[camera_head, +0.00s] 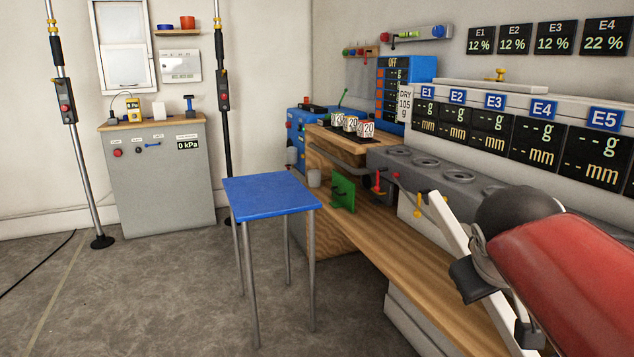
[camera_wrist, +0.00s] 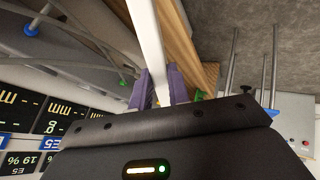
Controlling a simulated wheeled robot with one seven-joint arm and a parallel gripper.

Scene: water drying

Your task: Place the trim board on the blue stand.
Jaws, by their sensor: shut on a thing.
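The trim board is a long, narrow white strip (camera_head: 462,236), tilted in the air at the right of the head view, over the wooden bench. My gripper (camera_head: 470,284) is shut on it. In the wrist view the board (camera_wrist: 148,38) runs between the purple finger pads of my gripper (camera_wrist: 160,90). My arm hides part of it in the head view. The blue stand (camera_head: 270,193) is a small square table with a blue top and thin grey legs, left of the board and apart from it. Its top is bare.
The wooden bench (camera_head: 385,250) lies between the stand and my arm. A green bracket (camera_head: 343,193), a red clamp (camera_head: 379,182) and a yellow-topped peg (camera_head: 417,203) stand along it. A grey cabinet (camera_head: 158,178) is behind. The floor left of the stand is clear.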

